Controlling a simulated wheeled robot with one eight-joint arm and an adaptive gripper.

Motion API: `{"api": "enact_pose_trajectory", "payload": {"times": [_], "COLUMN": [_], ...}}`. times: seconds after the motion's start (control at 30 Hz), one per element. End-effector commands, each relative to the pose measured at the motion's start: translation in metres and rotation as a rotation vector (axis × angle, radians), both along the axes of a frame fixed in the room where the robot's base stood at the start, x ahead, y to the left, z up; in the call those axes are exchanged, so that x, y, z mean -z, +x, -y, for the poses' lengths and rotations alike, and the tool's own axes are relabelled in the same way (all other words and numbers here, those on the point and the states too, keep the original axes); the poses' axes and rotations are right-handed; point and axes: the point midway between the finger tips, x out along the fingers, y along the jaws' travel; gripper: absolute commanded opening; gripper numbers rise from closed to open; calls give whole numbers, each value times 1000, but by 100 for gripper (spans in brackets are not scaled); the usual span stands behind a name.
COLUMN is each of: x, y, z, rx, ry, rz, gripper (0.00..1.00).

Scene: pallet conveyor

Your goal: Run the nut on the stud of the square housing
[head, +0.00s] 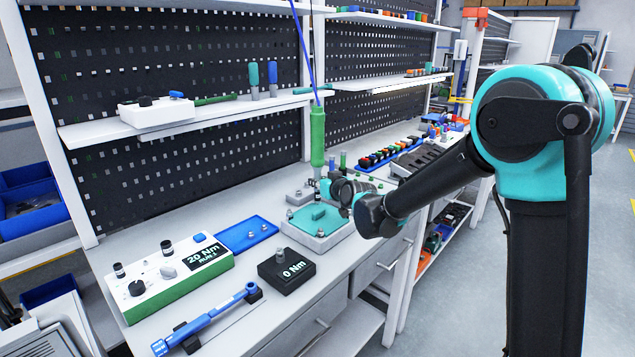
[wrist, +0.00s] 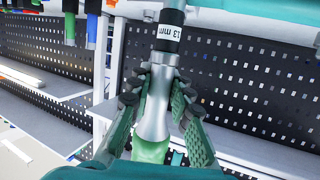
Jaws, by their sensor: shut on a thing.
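My gripper (wrist: 160,92) is shut on the silver neck of the green nutrunner (wrist: 151,148). A black socket marked "13 mm" (wrist: 167,38) sits at the end of that neck. In the head view the nutrunner (head: 318,135) stands upright under a blue cable, with my gripper (head: 326,190) at its lower end. A grey square housing with a teal top (head: 345,232) lies on the bench just below. Small studs show near its corners. The socket's tip is partly hidden by my gripper, so I cannot tell whether it touches a stud or nut.
A controller reading "20 Nm" (head: 170,275), a black "0 Nm" meter (head: 287,270), a blue tray (head: 245,232) and a blue torque wrench (head: 205,320) lie on the bench at the left. A smaller grey block (head: 298,196) sits behind the housing. Shelves (head: 230,108) overhang the back.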

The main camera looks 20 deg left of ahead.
Motion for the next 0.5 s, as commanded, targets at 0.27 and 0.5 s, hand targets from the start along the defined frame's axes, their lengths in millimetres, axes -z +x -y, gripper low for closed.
{"api": "enact_pose_trajectory", "payload": {"times": [0.27,0.5], "x": [4,-6], "y": [0,0], "z": [0,0], "rx": [-1,-1], "ry": [-2,-1], "rz": [-2,-2], "gripper": [0,0]}}
